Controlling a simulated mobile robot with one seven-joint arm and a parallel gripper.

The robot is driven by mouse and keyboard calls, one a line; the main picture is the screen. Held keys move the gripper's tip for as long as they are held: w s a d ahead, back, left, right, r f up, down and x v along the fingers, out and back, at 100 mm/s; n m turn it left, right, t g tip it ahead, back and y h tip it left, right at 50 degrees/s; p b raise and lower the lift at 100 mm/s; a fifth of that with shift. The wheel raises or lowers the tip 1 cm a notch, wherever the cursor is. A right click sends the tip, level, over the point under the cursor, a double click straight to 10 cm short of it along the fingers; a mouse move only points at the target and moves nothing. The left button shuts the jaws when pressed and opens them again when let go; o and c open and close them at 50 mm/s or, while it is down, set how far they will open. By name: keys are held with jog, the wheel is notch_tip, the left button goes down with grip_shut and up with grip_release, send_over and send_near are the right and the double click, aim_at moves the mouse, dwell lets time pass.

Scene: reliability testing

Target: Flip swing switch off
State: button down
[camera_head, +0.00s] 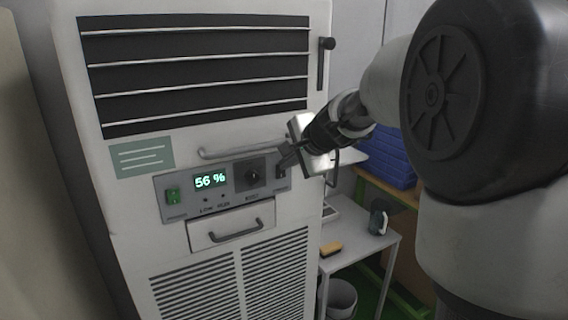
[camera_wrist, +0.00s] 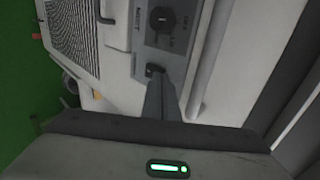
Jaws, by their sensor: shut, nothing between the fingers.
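A tall white cabinet carries a grey control panel (camera_head: 222,186) with a lit display (camera_head: 209,180) reading "56 %". A green switch (camera_head: 173,195) is at the panel's left and a black rotary knob (camera_head: 252,176) is right of the display. The swing switch (camera_wrist: 154,70) is a small dark switch near the panel's edge, beside the knob (camera_wrist: 161,18) in the wrist view. My gripper (camera_head: 284,163) is at the panel's right end, its shut, empty fingers (camera_wrist: 160,88) at the switch. They partly cover it, so its position and any contact cannot be told.
A horizontal handle bar (camera_head: 240,149) runs just above the panel, close to my gripper. A drawer with a handle (camera_head: 236,232) is below it. A small table (camera_head: 352,246) with a brush and a dark-handled item stands at the right. Blue bins (camera_head: 392,160) are behind.

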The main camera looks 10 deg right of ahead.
jog(key=shift+b, duration=0.3)
jog(key=shift+r, duration=0.15)
jog(key=shift+r+p, duration=0.65)
